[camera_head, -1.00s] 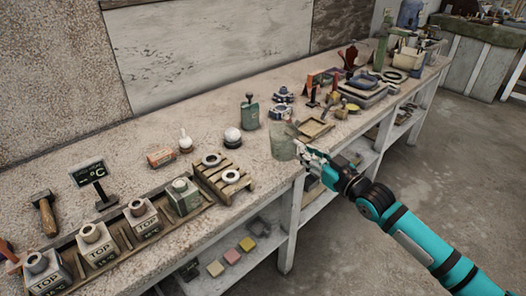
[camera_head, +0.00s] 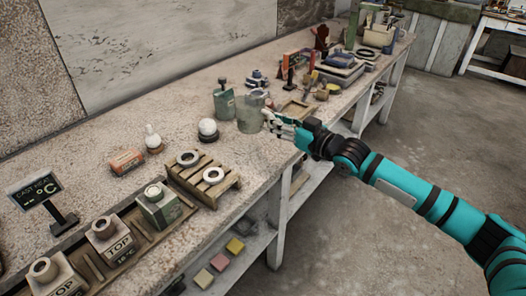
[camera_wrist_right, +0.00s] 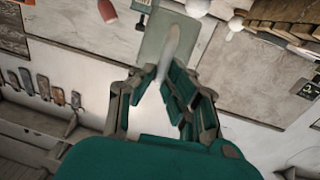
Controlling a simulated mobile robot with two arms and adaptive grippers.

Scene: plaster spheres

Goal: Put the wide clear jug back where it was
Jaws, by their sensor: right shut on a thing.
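The wide clear jug (camera_head: 249,115) is a greenish see-through vessel at the bench's middle, just right of a dark green bottle. My right gripper (camera_head: 270,120) is at its right side, shut on it. In the right wrist view the jug (camera_wrist_right: 152,46) shows as a pale green see-through shape beyond the fingers, with a whitish upright strip, likely its handle, between the fingertips (camera_wrist_right: 168,80). The jug looks upright. I cannot tell whether its base touches the bench. My left gripper is not in view.
The green bottle (camera_head: 224,102) stands close left of the jug. A shallow tan tray (camera_head: 298,109) lies to the right. A white ball on a dark base (camera_head: 208,130) and a wooden rack with rings (camera_head: 203,178) are nearer. Bare bench (camera_head: 250,152) lies in front of the jug.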

